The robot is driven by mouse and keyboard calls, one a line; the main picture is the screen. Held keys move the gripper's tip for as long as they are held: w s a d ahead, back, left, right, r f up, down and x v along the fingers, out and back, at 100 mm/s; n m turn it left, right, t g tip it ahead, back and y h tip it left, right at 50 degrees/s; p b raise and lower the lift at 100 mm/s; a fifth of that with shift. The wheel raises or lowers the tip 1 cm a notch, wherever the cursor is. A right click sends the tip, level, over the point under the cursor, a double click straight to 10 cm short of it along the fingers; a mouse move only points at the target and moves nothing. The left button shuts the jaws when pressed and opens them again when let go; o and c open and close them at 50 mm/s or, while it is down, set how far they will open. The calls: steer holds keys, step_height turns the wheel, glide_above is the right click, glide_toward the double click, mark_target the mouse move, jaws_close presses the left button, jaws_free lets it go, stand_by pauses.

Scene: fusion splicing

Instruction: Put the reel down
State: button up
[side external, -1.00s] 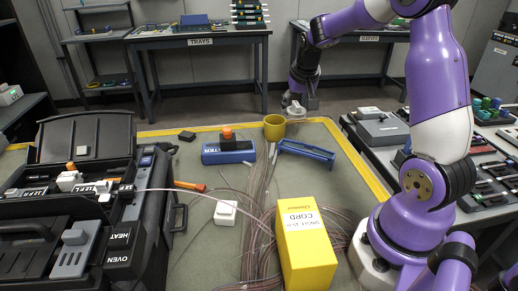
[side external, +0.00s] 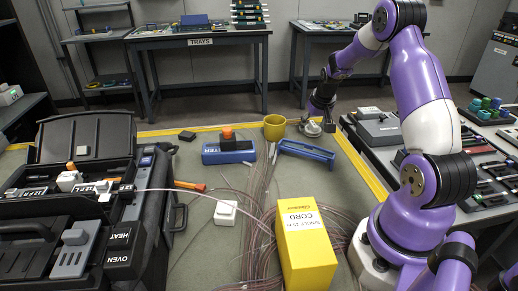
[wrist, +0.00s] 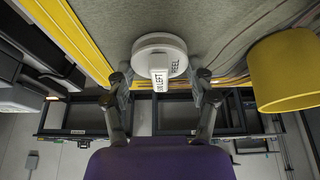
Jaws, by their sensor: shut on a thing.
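The reel (wrist: 151,43) is a round white disc with a labelled tab; the label reads "REEL" and "ON LEFT". In the wrist view it sits between the fingers of my gripper (wrist: 160,76), which is shut on it. In the side view the reel (side external: 312,129) is small and pale under my gripper (side external: 320,122), at the far right of the green mat (side external: 330,185). It is at or just above the mat; I cannot tell if it touches.
A yellow cup (side external: 274,128) stands just left of the reel, and it also shows in the wrist view (wrist: 288,72). A blue frame (side external: 306,152) lies in front. The mat's yellow edge (side external: 362,165) is close by on the right. Fibres cross the mat's middle.

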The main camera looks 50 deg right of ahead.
steer(key=shift+f, duration=0.1)
steer(key=o, duration=1.1)
steer(key=shift+o, duration=0.2)
steer(key=v, duration=1.2)
steer(key=a+r+n+t, duration=0.1)
steer(key=a+r+n, duration=0.25)
steer(key=a, duration=0.55)
steer(key=s+a+r+n+y, duration=0.1)
steer(key=s+a+n, duration=0.1)
steer(key=a, duration=0.7)
steer(key=s+a+r+n+t+y, duration=0.1)
steer(key=s+a+n+y, duration=0.1)
steer(key=s+a, duration=0.3)
steer(key=a+n, duration=0.1)
steer(key=a, duration=0.3)
steer(key=shift+s+a+t, duration=0.2)
steer(key=shift+t, duration=0.1)
steer(key=shift+r+n, duration=0.1)
steer(key=shift+n, duration=0.15)
